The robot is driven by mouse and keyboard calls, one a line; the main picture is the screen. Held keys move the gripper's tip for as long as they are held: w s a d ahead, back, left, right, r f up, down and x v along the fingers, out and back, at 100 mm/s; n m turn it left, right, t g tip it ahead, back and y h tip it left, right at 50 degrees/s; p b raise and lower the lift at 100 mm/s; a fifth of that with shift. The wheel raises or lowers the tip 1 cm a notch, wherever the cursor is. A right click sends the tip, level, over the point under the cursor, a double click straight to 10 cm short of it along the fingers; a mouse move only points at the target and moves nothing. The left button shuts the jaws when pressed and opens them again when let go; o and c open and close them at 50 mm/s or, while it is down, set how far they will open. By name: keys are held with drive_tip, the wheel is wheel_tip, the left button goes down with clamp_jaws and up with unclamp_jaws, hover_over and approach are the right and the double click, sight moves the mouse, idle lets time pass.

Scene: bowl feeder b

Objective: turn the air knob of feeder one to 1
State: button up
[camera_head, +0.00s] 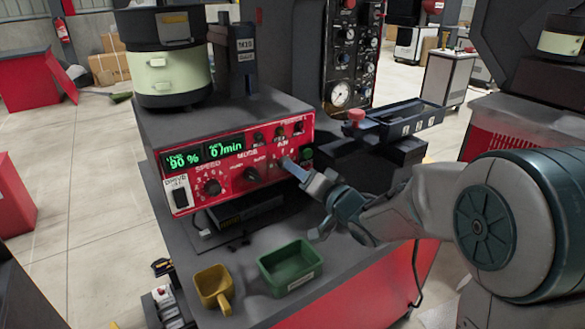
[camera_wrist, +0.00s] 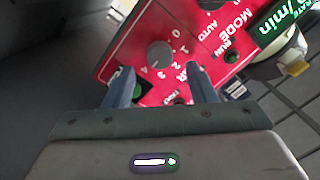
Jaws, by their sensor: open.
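The red control panel (camera_head: 225,172) of the feeder faces my gripper (camera_head: 292,167), which is at the panel's right part. In the wrist view a round grey knob (camera_wrist: 160,53) sits on the red face, with numbers beside it, 0, 1, 2 and on. My gripper (camera_wrist: 159,78) is open, one finger to each side below the knob. The knob appears just ahead of the fingertips, and no contact shows. I cannot tell which number it points to. In the head view the fingers cover most of this knob.
A green button (camera_head: 307,152) sits close to my fingers on the panel. Green displays (camera_head: 205,152) read 90 % and 0/min. A SPEED knob (camera_head: 212,187) is at left. A yellow cup (camera_head: 213,287) and green bin (camera_head: 290,267) stand on the bench below.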

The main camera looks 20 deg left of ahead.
drive_tip(key=x, duration=0.3)
drive_tip(key=shift+w+a, duration=0.2)
drive_tip(key=c, duration=1)
